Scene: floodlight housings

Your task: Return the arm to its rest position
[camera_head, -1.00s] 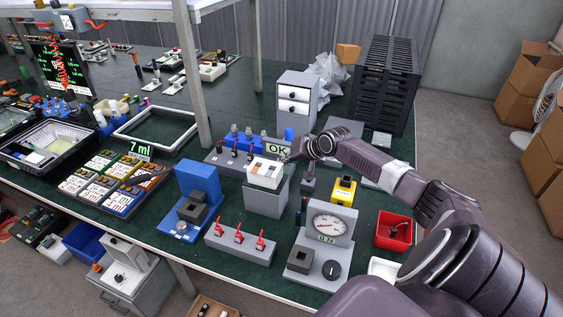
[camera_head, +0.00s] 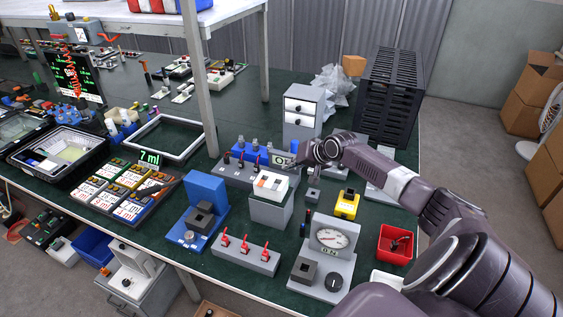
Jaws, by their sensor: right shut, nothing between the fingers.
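My right arm (camera_head: 405,185) comes in from the lower right and reaches over the green bench. My left gripper is not in view.
Near the arm stand a dial gauge (camera_head: 331,237), a yellow block (camera_head: 347,203), a red bin (camera_head: 395,243), a black rack (camera_head: 388,97) and a drawer unit (camera_head: 301,110). A blue fixture (camera_head: 205,200) and red switches (camera_head: 244,243) stand in front. A post (camera_head: 202,80) rises behind.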

